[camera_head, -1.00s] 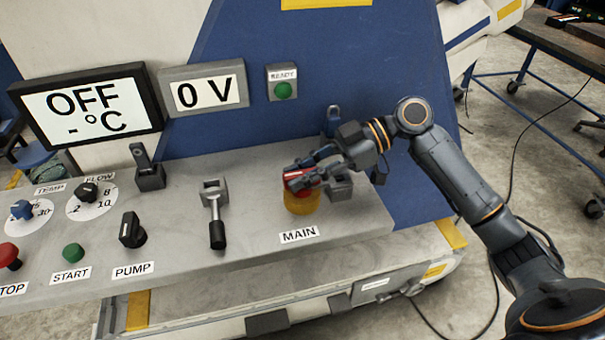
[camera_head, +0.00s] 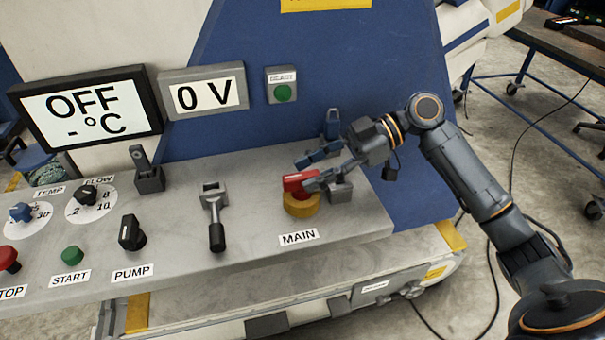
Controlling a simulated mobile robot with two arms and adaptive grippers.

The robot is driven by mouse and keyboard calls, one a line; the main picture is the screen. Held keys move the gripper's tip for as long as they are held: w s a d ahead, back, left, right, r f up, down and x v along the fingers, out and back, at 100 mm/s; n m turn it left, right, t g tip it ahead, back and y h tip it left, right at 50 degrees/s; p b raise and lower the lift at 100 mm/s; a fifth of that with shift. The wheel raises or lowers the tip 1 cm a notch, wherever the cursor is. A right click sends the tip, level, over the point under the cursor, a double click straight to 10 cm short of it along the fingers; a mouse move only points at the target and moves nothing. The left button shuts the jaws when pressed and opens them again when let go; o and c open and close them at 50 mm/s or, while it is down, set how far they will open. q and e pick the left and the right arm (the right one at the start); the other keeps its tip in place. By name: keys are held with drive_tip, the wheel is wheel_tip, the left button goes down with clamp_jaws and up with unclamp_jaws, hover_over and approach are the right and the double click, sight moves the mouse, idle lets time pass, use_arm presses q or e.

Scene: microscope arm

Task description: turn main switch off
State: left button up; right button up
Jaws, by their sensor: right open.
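The main switch (camera_head: 295,183) is a red knob on a yellow round base (camera_head: 301,206), above the MAIN label (camera_head: 299,237) on the grey panel. My right gripper (camera_head: 313,172) is open at the knob's right and far side, with its fingers apart. The nearer finger is close beside the knob; I cannot tell whether it touches. The knob's left part and top show clear of the fingers. The left gripper is not in view.
A lever (camera_head: 215,219) stands left of the switch, and a black PUMP knob (camera_head: 130,233) further left. The temperature display (camera_head: 86,112) reads OFF and the voltage display (camera_head: 204,92) reads 0 V. A green READY button (camera_head: 283,92) is on the wall.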

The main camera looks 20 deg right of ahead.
drive_tip(key=v, duration=0.9)
drive_tip(key=shift+d, duration=0.2)
drive_tip(key=shift+r, duration=0.1)
